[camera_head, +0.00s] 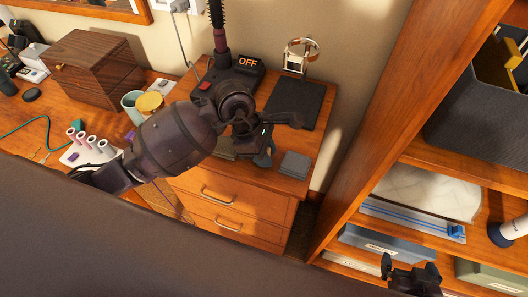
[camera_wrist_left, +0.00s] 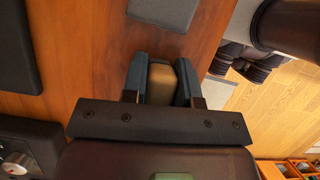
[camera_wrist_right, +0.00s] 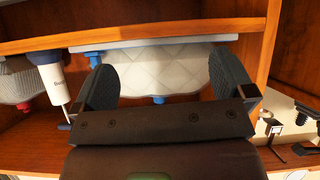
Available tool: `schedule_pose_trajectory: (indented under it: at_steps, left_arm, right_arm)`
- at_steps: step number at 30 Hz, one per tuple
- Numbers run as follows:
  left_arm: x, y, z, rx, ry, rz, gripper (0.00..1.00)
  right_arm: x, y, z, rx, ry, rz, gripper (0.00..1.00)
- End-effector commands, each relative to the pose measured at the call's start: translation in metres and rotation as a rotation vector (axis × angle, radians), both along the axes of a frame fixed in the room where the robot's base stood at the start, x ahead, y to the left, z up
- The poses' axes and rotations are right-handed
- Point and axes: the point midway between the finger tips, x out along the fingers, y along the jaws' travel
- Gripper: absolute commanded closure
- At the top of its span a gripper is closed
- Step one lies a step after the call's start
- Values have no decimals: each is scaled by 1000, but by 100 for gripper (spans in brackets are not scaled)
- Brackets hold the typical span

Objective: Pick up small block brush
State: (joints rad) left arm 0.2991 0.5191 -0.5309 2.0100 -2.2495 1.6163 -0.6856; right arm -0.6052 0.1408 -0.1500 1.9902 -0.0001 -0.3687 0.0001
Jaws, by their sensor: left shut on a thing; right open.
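My left gripper (camera_head: 264,155) is over the front part of the small wooden dresser top (camera_head: 228,78). In the left wrist view its two fingers (camera_wrist_left: 160,80) are shut on a small tan-brown block, the block brush (camera_wrist_left: 160,84), just above or on the wood near the edge. In the head view my gripper and arm hide the brush. I cannot tell whether the brush touches the surface. My right gripper (camera_head: 411,272) is open and empty in front of the shelf unit at the lower right. Its spread fingers also show in the right wrist view (camera_wrist_right: 166,88).
A grey square block (camera_head: 295,164) lies just right of my left gripper. A black pad (camera_head: 294,102), a watch stand (camera_head: 298,55) and an "OFF" box (camera_head: 247,64) stand behind. The shelf upright (camera_head: 378,110) rises at the right. A wooden box (camera_head: 88,68) is at left.

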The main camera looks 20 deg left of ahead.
Motion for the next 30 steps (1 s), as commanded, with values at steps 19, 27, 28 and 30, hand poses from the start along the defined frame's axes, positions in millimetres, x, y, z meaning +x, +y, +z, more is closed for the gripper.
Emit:
schedule_pose_trajectory:
  at_steps: [19, 27, 28, 30]
  left_arm:
    - [1, 0, 135, 1, -9, -3, 96]
    - [1, 0, 182, 0, -5, -2, 96]
    - [1, 0, 186, 0, -4, -3, 96]
    - [0, 0, 192, 0, -4, -2, 96]
  right_arm:
    - [5, 0, 8, -2, -12, 3, 0]
    - [-3, -1, 3, -2, 5, 0, 0]
    - [-3, -1, 3, -2, 5, 0, 0]
    - [-3, -1, 3, -2, 5, 0, 0]
